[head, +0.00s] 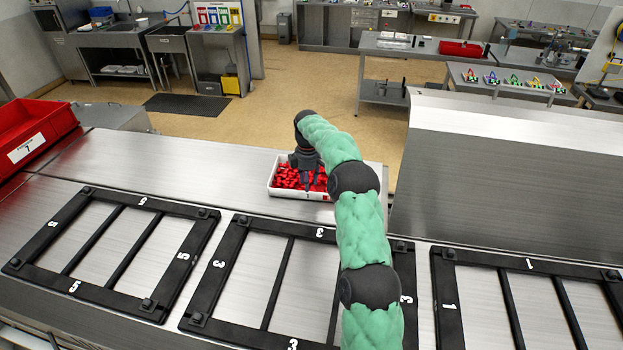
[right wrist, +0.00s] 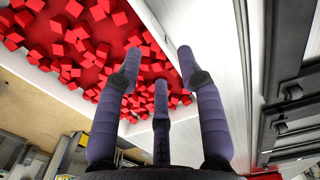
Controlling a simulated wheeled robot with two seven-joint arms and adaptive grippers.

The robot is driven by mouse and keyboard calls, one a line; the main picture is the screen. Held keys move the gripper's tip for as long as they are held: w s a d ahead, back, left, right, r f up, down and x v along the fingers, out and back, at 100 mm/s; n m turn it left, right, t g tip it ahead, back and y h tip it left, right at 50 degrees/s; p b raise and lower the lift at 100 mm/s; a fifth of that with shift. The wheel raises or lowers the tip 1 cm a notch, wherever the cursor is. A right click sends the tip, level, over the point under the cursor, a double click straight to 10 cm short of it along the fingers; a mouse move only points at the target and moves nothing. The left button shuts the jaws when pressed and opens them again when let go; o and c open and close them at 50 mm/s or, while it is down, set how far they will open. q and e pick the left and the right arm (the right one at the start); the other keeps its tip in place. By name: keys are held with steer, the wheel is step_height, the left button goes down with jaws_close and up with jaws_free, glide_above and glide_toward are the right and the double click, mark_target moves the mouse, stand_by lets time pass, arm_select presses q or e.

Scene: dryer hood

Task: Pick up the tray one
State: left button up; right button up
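A white tray (head: 285,192) filled with small red cubes (head: 288,176) sits on the metal counter near its far edge. Its white wall (right wrist: 160,35) and the red cubes also show in the right wrist view. My right gripper (head: 308,184) points down over the tray's right half. In the right wrist view, the right gripper's (right wrist: 158,60) fingers are spread apart with nothing between them. They are close to the cubes and the tray wall; I cannot tell whether they touch. The arm partly hides the tray's right end. My left gripper is not in view.
Black frames numbered 5 (head: 72,287), 3 (head: 228,255) and 1 (head: 446,300) lie along the front of the counter. A red bin (head: 45,122) stands at the far left. A slanted metal hood (head: 500,170) rises on the right. The counter left of the tray is clear.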

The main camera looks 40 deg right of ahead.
mark_target(308, 198)
steer(key=shift+w+f, duration=0.1)
steer(key=shift+f, duration=0.55)
steer(key=f+p, duration=0.1)
steer(key=f, duration=0.1)
steer(key=f+p, duration=0.1)
steer(key=f, duration=0.1)
steer(key=shift+s+a, duration=0.1)
steer(key=shift+s, duration=0.1)
steer(key=shift+w+f, duration=0.1)
steer(key=shift+f, duration=0.3)
jaws_close()
steer(key=shift+r, duration=0.2)
